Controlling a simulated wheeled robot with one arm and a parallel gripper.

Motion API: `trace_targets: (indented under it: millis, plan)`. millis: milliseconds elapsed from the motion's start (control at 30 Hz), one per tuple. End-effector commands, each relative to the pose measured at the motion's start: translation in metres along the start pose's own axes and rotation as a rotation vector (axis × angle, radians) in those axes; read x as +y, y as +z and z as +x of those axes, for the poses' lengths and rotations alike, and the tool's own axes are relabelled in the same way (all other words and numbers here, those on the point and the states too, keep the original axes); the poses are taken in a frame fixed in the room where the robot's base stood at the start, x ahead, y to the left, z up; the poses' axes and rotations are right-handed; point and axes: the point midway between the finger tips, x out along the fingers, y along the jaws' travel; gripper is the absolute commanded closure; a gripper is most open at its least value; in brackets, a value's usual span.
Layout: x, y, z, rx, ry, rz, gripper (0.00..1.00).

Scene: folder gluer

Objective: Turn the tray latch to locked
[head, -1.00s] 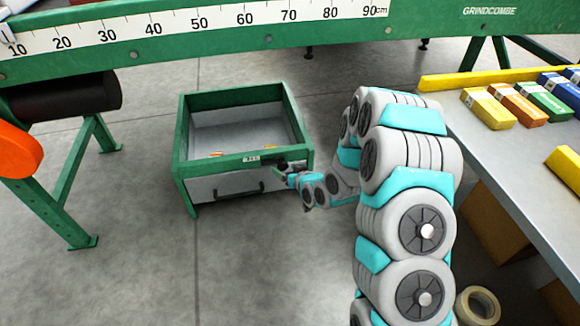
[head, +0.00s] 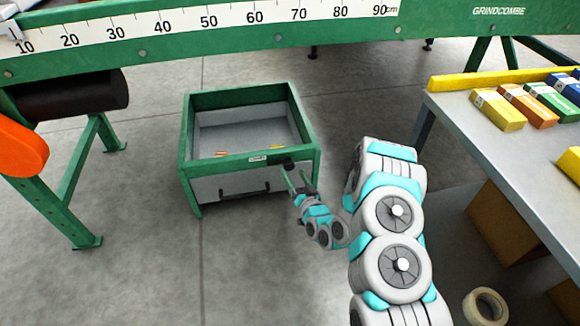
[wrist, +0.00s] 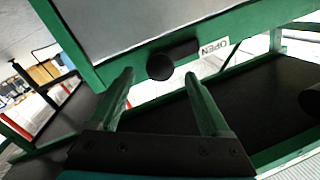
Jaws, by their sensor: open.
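The tray (head: 186,140) is a green-framed box with grey walls, on the floor at the centre of the head view. Its latch (head: 287,163) is a small black piece on the front rail, near the right corner. In the wrist view the latch (wrist: 161,66) shows a round hub with a short lever pointing right, towards a white label (wrist: 213,50) reading OPEN. My gripper (head: 297,180) is open and empty, just in front of the latch. In the wrist view its two green fingers (wrist: 158,80) stand apart, with the latch beyond and between their tips. I see no clear contact.
A black handle (head: 230,192) is on the tray's front. A grey table (head: 500,150) with coloured boxes stands at right, with a tape roll (head: 486,306) below. The floor left of my arm is clear.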

Motion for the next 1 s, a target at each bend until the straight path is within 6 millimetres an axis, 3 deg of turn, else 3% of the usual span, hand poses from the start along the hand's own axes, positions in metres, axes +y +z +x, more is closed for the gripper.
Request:
trace_targets:
  millis: [333, 767, 1000]
  plan:
    - [-0.001, -0.001, 0.043, 0.004, -0.004, -0.003, 0.19]
    - [0.0, -0.001, 0.05, 0.001, -0.001, 0.0, 0.19]
    - [0.0, -0.001, 0.05, 0.001, -0.001, -0.001, 0.46]
